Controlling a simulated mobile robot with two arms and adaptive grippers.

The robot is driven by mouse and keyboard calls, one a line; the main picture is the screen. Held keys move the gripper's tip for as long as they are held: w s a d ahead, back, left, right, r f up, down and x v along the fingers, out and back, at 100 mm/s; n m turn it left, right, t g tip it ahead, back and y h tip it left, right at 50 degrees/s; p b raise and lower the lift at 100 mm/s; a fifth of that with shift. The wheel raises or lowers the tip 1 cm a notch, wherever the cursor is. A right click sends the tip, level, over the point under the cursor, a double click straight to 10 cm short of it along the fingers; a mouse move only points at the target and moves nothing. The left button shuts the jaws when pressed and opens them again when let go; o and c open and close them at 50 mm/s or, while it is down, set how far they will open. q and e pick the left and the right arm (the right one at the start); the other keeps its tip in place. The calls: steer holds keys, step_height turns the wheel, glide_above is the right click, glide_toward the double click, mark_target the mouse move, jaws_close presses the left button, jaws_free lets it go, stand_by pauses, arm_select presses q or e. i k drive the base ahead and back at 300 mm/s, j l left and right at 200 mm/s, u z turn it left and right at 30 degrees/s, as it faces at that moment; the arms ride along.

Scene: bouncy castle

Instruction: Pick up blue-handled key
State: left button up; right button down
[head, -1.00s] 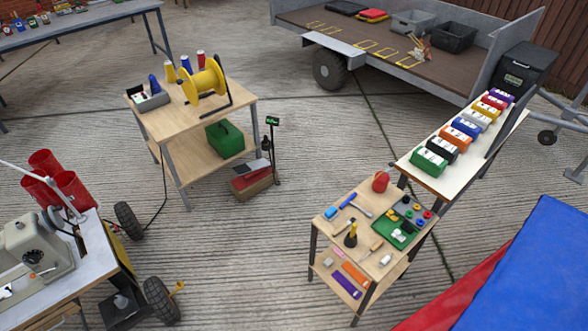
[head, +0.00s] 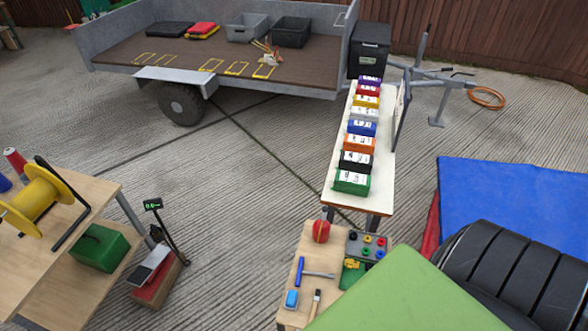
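I cannot make out a blue-handled key in the head view. On the small wooden bench (head: 311,240) at bottom centre lies a blue-handled tool (head: 300,270) with a grey metal part across to its right. It is too small to tell whether it is a key. Neither of my grippers is in view.
A red round object (head: 321,231) and a grey tray with coloured knobs (head: 367,245) are on the bench's far part. Behind stands a white table (head: 383,150) with several coloured boxes. A trailer (head: 130,62) is at the back.

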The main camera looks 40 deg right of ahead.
mark_target(300, 271)
steer(key=i+j+z, duration=0.15)
steer(key=z, duration=0.3)
steer(key=i+j+z, duration=0.25)
steer(key=z, duration=0.2)
steer(key=i+j+z, duration=0.25)
steer(key=z, duration=0.2)
steer(key=i+j+z, duration=0.1)
steer(key=j+z, duration=0.35)
steer(key=i+j+z, duration=0.15)
steer(key=z, duration=0.3)
steer(key=i+j+z, duration=0.1)
steer(key=j+z, duration=0.15)
steer(key=z, duration=0.15)
steer(key=j+z, duration=0.25)
steer(key=z, duration=0.2)
steer(key=i+j+z, duration=0.1)
steer(key=j+z, duration=0.15)
steer(key=z, duration=0.2)
steer(key=j+z, duration=0.4)
steer(key=k+l, duration=0.05)
steer(key=l, duration=0.1)
